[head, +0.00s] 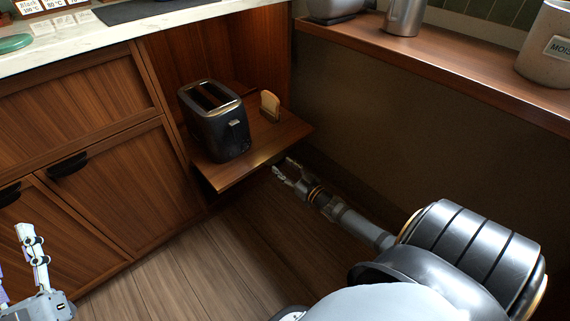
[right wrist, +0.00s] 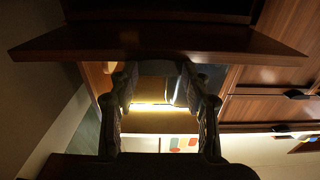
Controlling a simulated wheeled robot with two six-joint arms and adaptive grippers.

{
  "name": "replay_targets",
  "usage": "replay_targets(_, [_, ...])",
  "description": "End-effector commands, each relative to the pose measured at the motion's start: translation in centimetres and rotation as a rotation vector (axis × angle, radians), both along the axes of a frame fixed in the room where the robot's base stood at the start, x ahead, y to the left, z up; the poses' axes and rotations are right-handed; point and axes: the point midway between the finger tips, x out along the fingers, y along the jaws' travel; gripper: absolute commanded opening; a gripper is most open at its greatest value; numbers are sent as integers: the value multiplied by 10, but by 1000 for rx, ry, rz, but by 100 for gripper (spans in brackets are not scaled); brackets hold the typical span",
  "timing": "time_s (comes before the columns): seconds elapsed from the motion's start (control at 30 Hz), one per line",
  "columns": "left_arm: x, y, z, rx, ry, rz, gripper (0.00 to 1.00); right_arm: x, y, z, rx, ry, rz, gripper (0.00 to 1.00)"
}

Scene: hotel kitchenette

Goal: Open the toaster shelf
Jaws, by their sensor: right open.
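The toaster shelf (head: 262,146) is a wooden board standing out from its recess in the cabinet. A black toaster (head: 226,142) stands on it, with a small rack (head: 270,106) holding a slice of bread beside it. My right gripper (head: 282,168) is open and empty, just in front of and below the shelf's front edge; contact cannot be told. In the right wrist view the shelf (right wrist: 160,40) crosses the top, and my right gripper's parted fingers (right wrist: 160,88) point towards it. My left gripper (head: 16,255) is at the lower left, open, empty and partly cut off, away from the shelf.
Cabinet doors with black handles (head: 68,166) are at the left, under a pale counter (head: 75,45). A wooden ledge (head: 440,60) carrying a metal cup (head: 404,16) and a canister (head: 548,50) runs along the right wall. The wooden floor (head: 190,265) before the cabinet is clear.

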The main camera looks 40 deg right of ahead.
Motion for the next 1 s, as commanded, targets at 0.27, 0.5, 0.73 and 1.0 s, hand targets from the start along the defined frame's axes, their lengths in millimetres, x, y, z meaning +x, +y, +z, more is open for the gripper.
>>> replay_targets(0.27, [0, 0, 0, 0, -1, 0, 40, 0, 0, 0, 0, -1, 0, 87])
replay_targets(0.5, [0, 0, 1, 0, -2, 0, 40, 0, 0, 0, 0, -1, 0, 87])
replay_targets(0.73, [0, 0, 1, 0, -4, -1, 40, -23, -2, -1, -1, 4, 3, 87])
replay_targets(1.0, [0, 0, 1, 0, -3, 0, 40, -88, -7, -1, -1, 6, 3, 87])
